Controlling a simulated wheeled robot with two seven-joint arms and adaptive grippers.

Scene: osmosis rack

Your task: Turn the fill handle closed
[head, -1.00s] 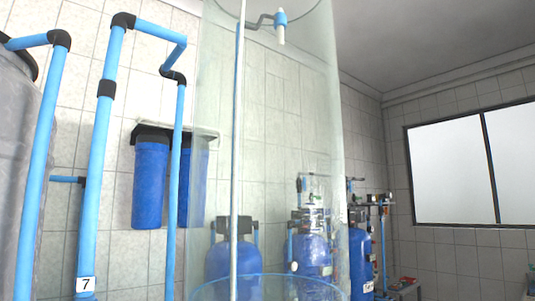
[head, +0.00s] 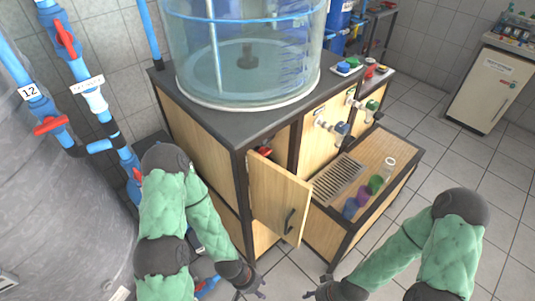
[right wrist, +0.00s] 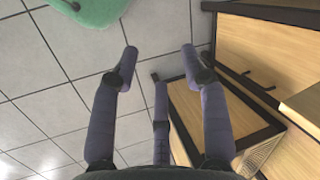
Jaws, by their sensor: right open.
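Red valve handles sit on the blue pipes at the left of the head view: an upper one (head: 66,38) and a lower one (head: 50,125) near a "12" tag. Another red handle (head: 265,152) shows partly inside the wooden cabinet, behind its open door (head: 278,198). I cannot tell which is the fill handle. My left gripper (head: 250,293) is low, in front of the cabinet, its fingers apart and empty, touching no handle. My right gripper (head: 318,292) is at the bottom edge; in the right wrist view (right wrist: 158,56) it is open and empty above the floor.
A clear tank (head: 240,75) stands on the cabinet's dark top (head: 215,122). A low wooden shelf with a grate (head: 338,178) and colored cups (head: 362,199) juts out at right. A grey tank (head: 50,220) fills the left. Tiled floor (head: 440,150) is free at right.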

